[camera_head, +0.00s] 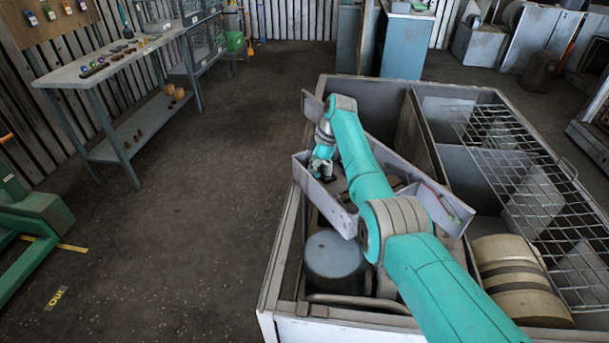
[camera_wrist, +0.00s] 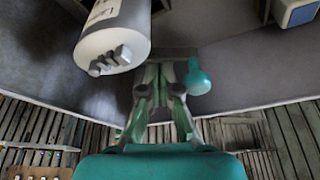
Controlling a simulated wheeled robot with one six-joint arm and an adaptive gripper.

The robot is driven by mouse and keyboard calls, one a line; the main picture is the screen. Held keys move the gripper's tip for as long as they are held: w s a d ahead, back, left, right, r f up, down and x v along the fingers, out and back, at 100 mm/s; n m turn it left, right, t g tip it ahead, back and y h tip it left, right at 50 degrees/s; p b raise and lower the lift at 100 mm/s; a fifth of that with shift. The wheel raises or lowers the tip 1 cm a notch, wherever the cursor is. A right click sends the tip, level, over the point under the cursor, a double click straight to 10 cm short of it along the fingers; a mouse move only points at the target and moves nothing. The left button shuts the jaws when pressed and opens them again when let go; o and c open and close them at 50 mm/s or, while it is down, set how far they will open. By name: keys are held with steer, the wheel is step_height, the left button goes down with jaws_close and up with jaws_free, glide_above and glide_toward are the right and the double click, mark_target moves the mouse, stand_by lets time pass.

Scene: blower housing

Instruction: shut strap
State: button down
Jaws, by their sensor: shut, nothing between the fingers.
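The blower housing is an open, pale grey metal box (camera_head: 283,262) with several compartments. Angled grey strips (camera_head: 325,205) lie across its left compartment; a longer one (camera_head: 443,205) runs to the right. I cannot tell which part is the strap. My gripper (camera_head: 325,172) is down among these strips at the left, partly hidden by my arm. In the wrist view my gripper (camera_wrist: 164,82) is shut and empty, its fingers close to a grey surface. A pale cylinder with metal tabs (camera_wrist: 112,62) is left of the fingers, and a teal knob (camera_wrist: 197,80) is just right.
A dark drum (camera_head: 334,262) and a tan ribbed cylinder (camera_head: 515,275) sit in the housing. A wire grille (camera_head: 520,165) covers part of its right side. A workbench (camera_head: 105,65) stands at the far left. The floor (camera_head: 190,210) left of the housing is clear.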

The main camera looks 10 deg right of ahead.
steer(key=shift+s+d+n, duration=0.1)
steer(key=shift+d+n, duration=0.2)
steer(key=shift+n, duration=0.2)
steer(key=shift+d, duration=0.7)
stand_by(0.3)
